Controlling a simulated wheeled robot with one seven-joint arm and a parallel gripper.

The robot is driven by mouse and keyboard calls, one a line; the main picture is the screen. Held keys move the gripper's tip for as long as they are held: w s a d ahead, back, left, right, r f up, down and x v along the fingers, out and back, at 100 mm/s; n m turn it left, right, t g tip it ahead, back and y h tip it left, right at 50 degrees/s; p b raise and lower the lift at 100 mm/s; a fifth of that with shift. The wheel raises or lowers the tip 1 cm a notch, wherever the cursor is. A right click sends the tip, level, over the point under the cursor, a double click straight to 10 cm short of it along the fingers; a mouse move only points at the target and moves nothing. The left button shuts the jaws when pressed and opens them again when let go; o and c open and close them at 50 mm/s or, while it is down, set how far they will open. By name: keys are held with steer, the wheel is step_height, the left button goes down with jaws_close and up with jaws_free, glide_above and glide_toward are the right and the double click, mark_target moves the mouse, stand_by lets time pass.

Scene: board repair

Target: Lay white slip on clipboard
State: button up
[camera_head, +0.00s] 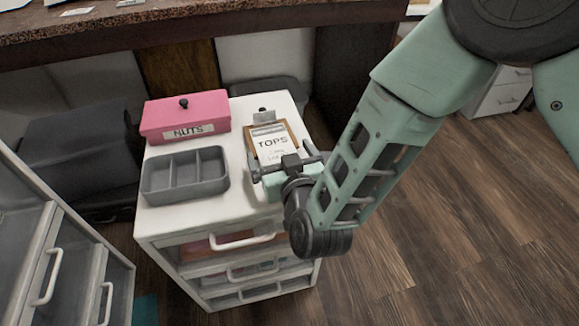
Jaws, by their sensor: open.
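A brown clipboard (297,135) with a metal clip lies on top of the white drawer cabinet. A white slip (271,141) marked "TOPS" lies over its face, with smaller writing below the large word. I cannot tell whether another sheet is under it. My gripper (288,164) is open at the near end of the clipboard and hides its lower edge and part of the slip's lower end. I cannot tell whether the fingers touch the slip.
A grey divided tray (186,191) and a pink box (185,116) labelled "NUTS" stand left on the white cabinet (205,218). More white slips (77,12) lie on the granite counter (150,14) behind. Wood floor at right is clear.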

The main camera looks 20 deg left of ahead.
steer(key=p+v, duration=0.1)
steer(key=v, duration=1.6)
steer(key=shift+r, duration=0.1)
steer(key=s+d+r+g+h, duration=0.2)
steer(key=d+r+g+h, duration=0.15)
steer(key=d, duration=0.35)
steer(key=s+d+r+g+h+p, duration=0.1)
steer(key=d+r+g+h, duration=0.1)
steer(key=d+r+g, duration=0.3)
steer(key=s+d+r+g+h, duration=0.25)
steer(key=d+g, duration=0.25)
steer(key=d, duration=0.3)
step_height(320, 180, up, 21)
steer(key=p, duration=2.1)
steer(key=shift+w+a+n+h, duration=0.25)
steer(key=shift+w+n+h, duration=0.05)
steer(key=shift+w, duration=0.15)
